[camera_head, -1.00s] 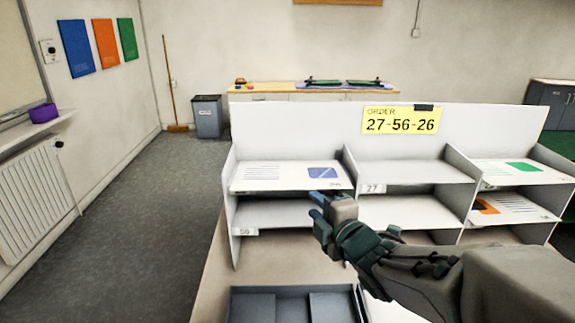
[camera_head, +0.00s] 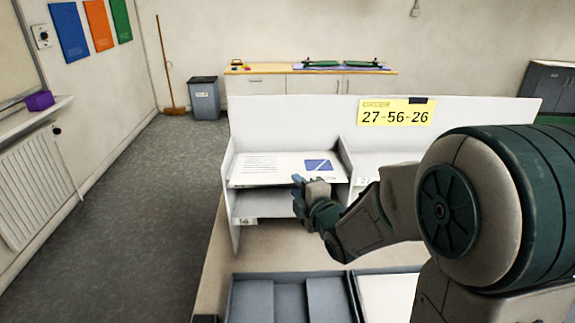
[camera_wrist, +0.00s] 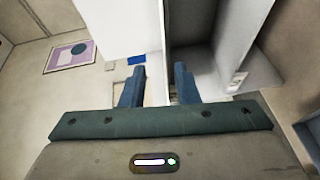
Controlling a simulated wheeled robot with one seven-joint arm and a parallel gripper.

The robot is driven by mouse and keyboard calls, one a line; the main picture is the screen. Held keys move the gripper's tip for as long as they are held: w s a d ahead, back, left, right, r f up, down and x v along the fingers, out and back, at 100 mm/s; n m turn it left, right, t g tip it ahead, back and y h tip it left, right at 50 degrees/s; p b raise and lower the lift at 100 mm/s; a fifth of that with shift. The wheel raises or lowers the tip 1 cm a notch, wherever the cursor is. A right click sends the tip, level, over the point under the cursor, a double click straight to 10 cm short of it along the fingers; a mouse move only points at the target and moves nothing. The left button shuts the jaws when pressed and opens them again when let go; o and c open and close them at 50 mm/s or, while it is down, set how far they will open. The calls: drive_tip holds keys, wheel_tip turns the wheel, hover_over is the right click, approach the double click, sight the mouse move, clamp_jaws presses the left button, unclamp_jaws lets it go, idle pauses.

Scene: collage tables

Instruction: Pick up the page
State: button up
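A white page (camera_head: 262,169) with lines of text and a blue square lies on the upper left shelf of the white sorting rack (camera_head: 285,113). My gripper (camera_head: 299,186) is at the front edge of that shelf, just below the page's blue square. In the wrist view its two fingers (camera_wrist: 159,84) are apart, with nothing visibly clamped between them. I cannot tell whether the fingers touch the page or shelf. My arm hides the right part of the rack.
A yellow order sign (camera_head: 396,112) reading 27-56-26 is on the rack's back panel. A grey tray (camera_head: 290,275) lies on the table in front, with a white surface (camera_head: 388,296) to its right. Open floor (camera_head: 130,220) lies to the left.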

sight(291, 183)
drive_tip(key=shift+f+p+x, duration=0.15)
drive_tip(key=shift+p+x, duration=0.2)
drive_tip(key=shift+x, duration=0.8)
drive_tip(key=shift+f+p+x, duration=0.15)
drive_tip(key=shift+p+x, duration=0.2)
drive_tip(key=shift+x, duration=0.85)
drive_tip(key=shift+s+a, duration=0.1)
drive_tip(key=shift+s, duration=0.05)
clamp_jaws()
